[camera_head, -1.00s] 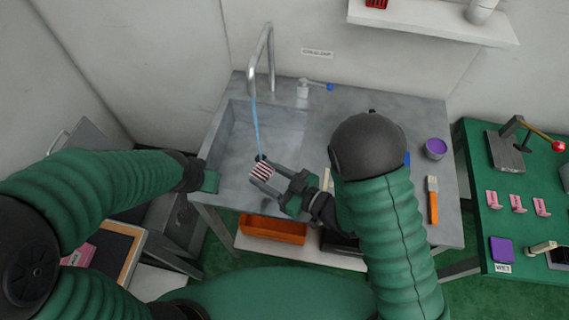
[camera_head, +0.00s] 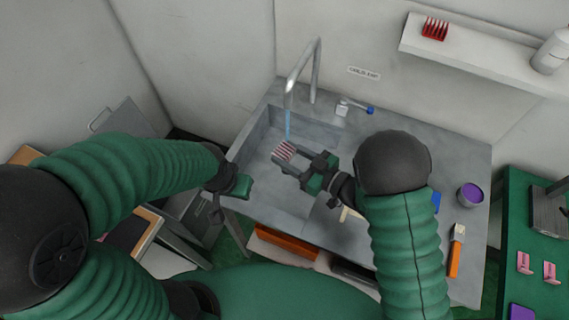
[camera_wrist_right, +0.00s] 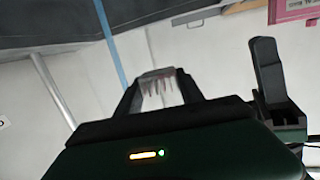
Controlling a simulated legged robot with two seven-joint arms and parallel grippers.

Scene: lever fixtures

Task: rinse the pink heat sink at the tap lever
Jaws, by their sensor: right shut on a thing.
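The pink heat sink (camera_head: 285,150), with pale and dark red stripes, is between the jaws of my right gripper (camera_head: 284,160) over the sink basin (camera_head: 258,165). It also shows small between the jaws in the right wrist view (camera_wrist_right: 162,88). A thin blue water stream (camera_head: 288,125) falls from the curved tap (camera_head: 302,72) and ends at the heat sink in the head view. In the wrist view the stream passes left of it. The tap lever (camera_head: 356,107), white with a blue end, points right. My left gripper (camera_head: 228,195) is at the basin's front left edge, its jaws unclear.
A purple-topped cup (camera_head: 470,194) and an orange-handled brush (camera_head: 456,252) are on the counter's right. A shelf (camera_head: 480,58) holds a red finned block (camera_head: 435,28) and a white bottle (camera_head: 553,50). An orange bin (camera_head: 285,243) is under the counter.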

